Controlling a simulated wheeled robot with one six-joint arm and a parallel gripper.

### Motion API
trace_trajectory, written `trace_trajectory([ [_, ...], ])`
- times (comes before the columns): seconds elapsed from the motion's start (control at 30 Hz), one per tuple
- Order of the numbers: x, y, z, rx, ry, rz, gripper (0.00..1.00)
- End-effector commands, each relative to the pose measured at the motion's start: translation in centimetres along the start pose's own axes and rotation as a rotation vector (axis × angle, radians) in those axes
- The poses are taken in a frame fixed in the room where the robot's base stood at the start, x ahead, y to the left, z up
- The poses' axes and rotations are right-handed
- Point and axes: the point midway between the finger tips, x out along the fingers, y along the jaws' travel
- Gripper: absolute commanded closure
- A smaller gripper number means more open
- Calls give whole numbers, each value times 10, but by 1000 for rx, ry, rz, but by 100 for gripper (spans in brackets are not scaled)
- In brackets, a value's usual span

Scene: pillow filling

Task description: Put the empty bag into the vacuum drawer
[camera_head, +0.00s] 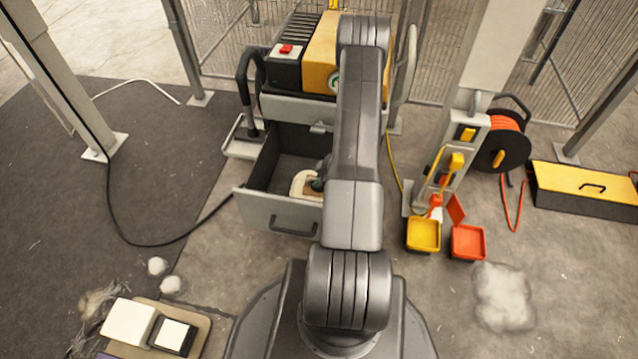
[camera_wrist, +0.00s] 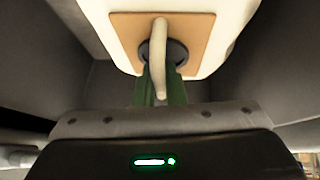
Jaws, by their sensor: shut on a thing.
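The vacuum drawer (camera_head: 262,208) stands open below the yellow and grey machine in the head view. The empty bag (camera_head: 302,184) is cream with a tan patch, and lies partly behind my arm, inside the drawer's outline. In the wrist view the bag (camera_wrist: 218,18) fills the top, with its tan plate, a dark round part and a pale loop (camera_wrist: 160,50). My gripper (camera_wrist: 161,88) has green fingers that are shut on the bag at the loop. Whether the bag touches the drawer floor cannot be told. In the head view my arm hides much of the drawer's right side.
The machine (camera_head: 318,55) has a red button and stands behind the drawer. A black upright handle (camera_head: 246,90) is at its left. Yellow and orange trays (camera_head: 467,243) and a post (camera_head: 470,125) are at right. White tufts (camera_head: 160,267) lie on the floor at left.

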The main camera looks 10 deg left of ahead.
Motion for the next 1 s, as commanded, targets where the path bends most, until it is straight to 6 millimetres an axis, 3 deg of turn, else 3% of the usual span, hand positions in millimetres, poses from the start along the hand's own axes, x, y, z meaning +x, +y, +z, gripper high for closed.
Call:
trace_trajectory([
  [0.37,6,0,4,0,0,2,100],
  [0.4,6,0,4,0,0,1,88],
  [0.5,6,0,3,0,0,1,68],
  [0.83,3,0,2,0,0,2,68],
  [1.0,-20,1,1,2,0,4,68],
])
